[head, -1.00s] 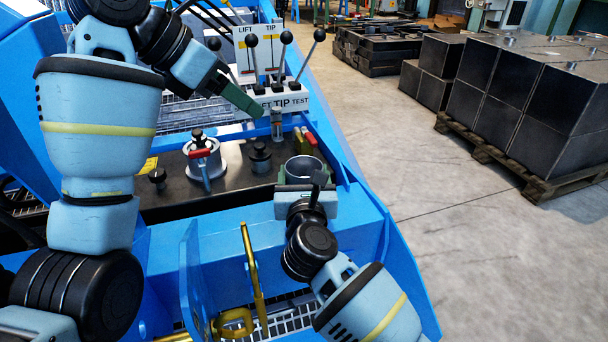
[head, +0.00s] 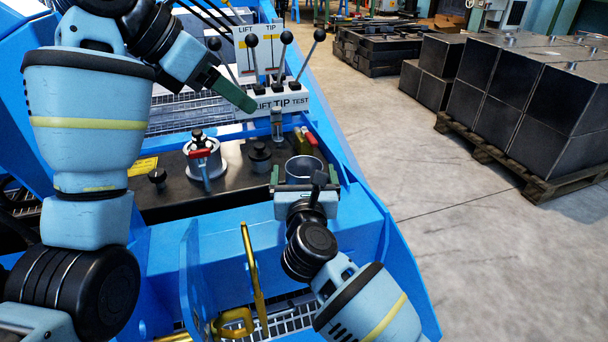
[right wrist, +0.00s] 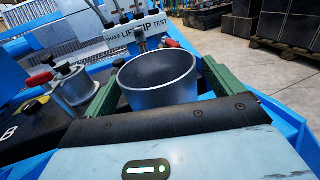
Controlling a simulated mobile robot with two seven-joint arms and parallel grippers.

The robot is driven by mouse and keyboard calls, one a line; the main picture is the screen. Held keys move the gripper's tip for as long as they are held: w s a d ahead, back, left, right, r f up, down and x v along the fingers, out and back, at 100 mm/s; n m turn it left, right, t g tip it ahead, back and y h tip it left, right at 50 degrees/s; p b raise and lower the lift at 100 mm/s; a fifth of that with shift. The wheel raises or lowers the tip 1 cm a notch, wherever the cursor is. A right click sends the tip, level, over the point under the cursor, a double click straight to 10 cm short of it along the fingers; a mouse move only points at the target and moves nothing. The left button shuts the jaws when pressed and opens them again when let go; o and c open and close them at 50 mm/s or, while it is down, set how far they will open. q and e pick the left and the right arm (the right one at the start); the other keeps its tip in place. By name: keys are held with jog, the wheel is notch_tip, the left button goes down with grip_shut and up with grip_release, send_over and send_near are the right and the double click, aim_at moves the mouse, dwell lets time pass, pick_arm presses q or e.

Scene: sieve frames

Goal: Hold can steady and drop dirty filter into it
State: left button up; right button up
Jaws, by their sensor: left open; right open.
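The can (head: 303,170) is a grey metal cup, open at the top, upright on the dark panel; it also shows in the right wrist view (right wrist: 158,82). My right gripper (head: 304,174) is open, with one green finger on each side of the can. In the right wrist view a gap shows between the can and each finger (right wrist: 158,90). My left gripper (head: 248,104) is open, in front of the lever box; only one green finger shows clearly. I see nothing in it. I cannot make out a dirty filter.
A lever box (head: 280,103) with black-knobbed levers stands behind the can. A small clear cylinder (head: 277,122) is in front of it. A round metal housing (head: 204,160) with a red-handled valve (head: 201,154) is to the left. A blue frame edge (head: 345,150) runs along the right.

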jog(key=s, duration=1.2)
jog(key=shift+d, duration=0.2)
